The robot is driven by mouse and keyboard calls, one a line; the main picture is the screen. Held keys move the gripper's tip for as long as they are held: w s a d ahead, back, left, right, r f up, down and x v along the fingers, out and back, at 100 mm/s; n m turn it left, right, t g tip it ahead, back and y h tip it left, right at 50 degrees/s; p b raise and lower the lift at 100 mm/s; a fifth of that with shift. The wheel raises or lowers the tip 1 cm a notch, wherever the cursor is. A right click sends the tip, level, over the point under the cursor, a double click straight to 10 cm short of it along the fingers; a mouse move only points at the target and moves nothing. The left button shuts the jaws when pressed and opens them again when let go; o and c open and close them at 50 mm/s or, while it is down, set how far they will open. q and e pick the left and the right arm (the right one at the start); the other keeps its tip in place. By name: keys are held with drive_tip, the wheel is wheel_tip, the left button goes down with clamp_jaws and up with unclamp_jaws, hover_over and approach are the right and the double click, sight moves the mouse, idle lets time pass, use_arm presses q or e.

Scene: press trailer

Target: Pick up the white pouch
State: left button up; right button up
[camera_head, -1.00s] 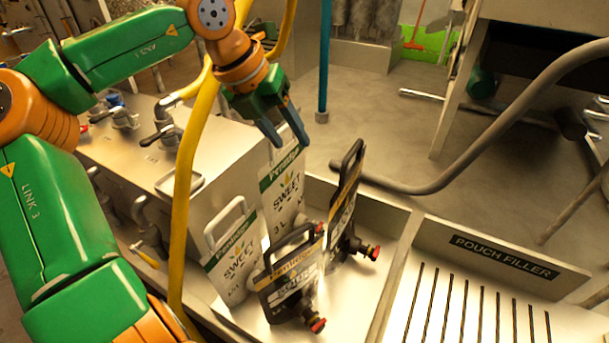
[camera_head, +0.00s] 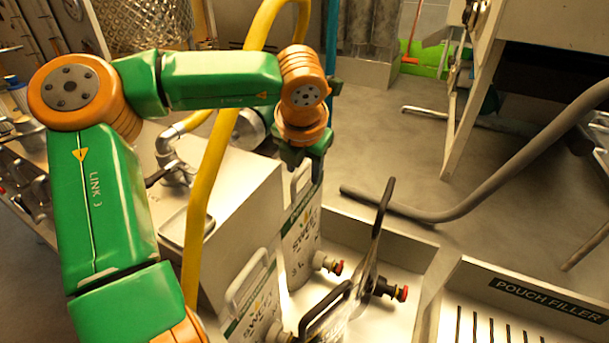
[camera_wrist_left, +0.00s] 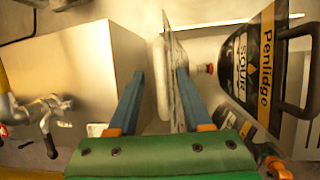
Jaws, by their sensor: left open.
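Two white pouches marked "SWEET" stand upright in a metal bin. My left gripper (camera_head: 304,168) is open and points down at the handle of the rear white pouch (camera_head: 301,240). In the left wrist view its two blue fingers (camera_wrist_left: 158,100) spread either side of that pouch's white handle (camera_wrist_left: 161,80); I cannot tell whether they touch it. The front white pouch (camera_head: 254,308) is partly cut off by the lower picture edge. My right gripper is not in view.
A black pouch (camera_head: 374,245) stands upright just right of the rear white pouch; its "SOUR" label shows in the wrist view. Another black handle (camera_head: 325,312) is in front. A metal box (camera_head: 235,190) and a yellow hose (camera_head: 197,200) are close on the left.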

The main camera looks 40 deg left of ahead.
use_arm(q)
drive_tip(key=shift+d+r, duration=0.1)
drive_tip(key=shift+d, duration=0.05)
clamp_jaws()
idle(1.1)
